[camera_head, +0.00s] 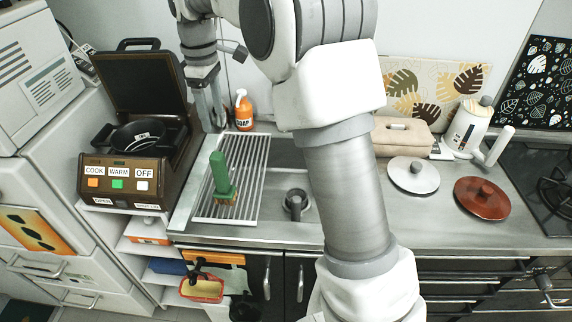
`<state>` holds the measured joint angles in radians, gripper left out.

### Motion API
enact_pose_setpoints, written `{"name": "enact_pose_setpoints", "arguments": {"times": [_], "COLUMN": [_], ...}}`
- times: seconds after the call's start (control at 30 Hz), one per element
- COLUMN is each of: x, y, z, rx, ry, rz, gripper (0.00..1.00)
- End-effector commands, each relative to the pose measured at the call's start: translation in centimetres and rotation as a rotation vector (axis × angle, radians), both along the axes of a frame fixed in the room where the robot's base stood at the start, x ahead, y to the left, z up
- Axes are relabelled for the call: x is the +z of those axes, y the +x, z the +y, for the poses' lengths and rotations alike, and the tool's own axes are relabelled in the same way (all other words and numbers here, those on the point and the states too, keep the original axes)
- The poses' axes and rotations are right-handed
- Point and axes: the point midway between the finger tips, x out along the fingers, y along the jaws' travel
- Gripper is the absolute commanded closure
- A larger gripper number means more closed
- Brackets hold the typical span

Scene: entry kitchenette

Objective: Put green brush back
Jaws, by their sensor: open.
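The green brush (220,174) stands roughly upright on the slatted metal rack (249,175) over the left part of the sink. Its handle points up and its brown bristle end is down on the slats. My gripper (212,122) is behind the brush, near the back wall, pointing down. It is open and empty, and it is apart from the brush. No separate holder for the brush can be made out.
An orange soap bottle (243,111) stands just right of my gripper at the back. A brown cooker with raised lid (138,75) is to the left. A faucet (294,202) is right of the rack.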

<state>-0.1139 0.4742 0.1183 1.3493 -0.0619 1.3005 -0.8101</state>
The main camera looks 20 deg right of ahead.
Motion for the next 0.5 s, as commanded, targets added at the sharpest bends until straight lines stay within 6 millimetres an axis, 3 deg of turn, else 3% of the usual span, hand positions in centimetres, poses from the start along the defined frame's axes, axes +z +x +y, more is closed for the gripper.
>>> {"name": "enact_pose_setpoints", "arguments": {"times": [0.2,0.5], "x": [4.2,7.3], "y": [-4.8,-12.6], "z": [-2.4,-5.6], "rx": [-0.170,-0.431], "ry": [0.008,0.047], "rz": [-0.085,-0.203], "gripper": [0.28,0.28]}}
